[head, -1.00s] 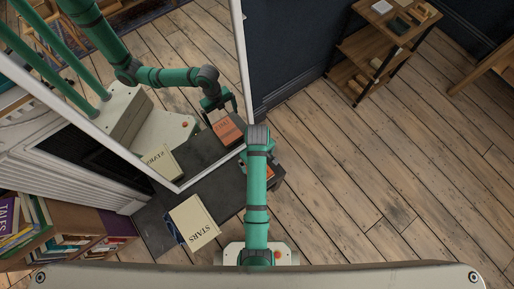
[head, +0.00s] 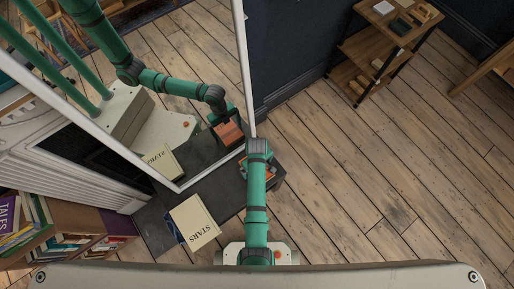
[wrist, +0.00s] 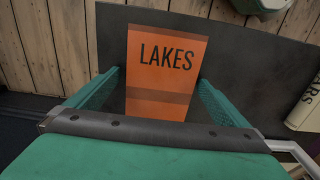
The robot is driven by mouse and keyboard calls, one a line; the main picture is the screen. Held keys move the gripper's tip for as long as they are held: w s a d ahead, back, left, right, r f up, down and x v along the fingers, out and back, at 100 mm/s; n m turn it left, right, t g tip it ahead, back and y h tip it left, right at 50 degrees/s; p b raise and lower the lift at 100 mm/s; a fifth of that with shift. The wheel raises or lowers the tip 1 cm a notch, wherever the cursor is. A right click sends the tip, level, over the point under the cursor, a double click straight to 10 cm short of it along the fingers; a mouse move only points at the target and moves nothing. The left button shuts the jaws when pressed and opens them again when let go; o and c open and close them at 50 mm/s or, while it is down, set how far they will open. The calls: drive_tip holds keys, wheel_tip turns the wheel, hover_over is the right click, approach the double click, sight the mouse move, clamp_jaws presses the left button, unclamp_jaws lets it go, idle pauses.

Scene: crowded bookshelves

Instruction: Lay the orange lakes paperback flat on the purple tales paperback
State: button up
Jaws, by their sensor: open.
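The orange lakes paperback (wrist: 160,106) lies flat, cover up, on a dark slab in the wrist view. My gripper (wrist: 159,77) is open, with one finger at each long side of the book; I cannot tell whether they touch it. In the head view my arm hides most of the book, and a mirror shows its reflection (head: 228,133) under my gripper. The purple tales paperback (head: 8,214) shows at the left edge of the head view, on the bookshelf, partly cut off by the frame.
A cream stars book (head: 194,222) lies on the dark slab (head: 150,229), left of my arm. A large leaning mirror (head: 249,80) stands beside the slab. The bookshelf (head: 95,218) at lower left is crowded. Wooden floor at right is clear up to a small shelf (head: 372,48).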

drive_tip(key=c, duration=1.2)
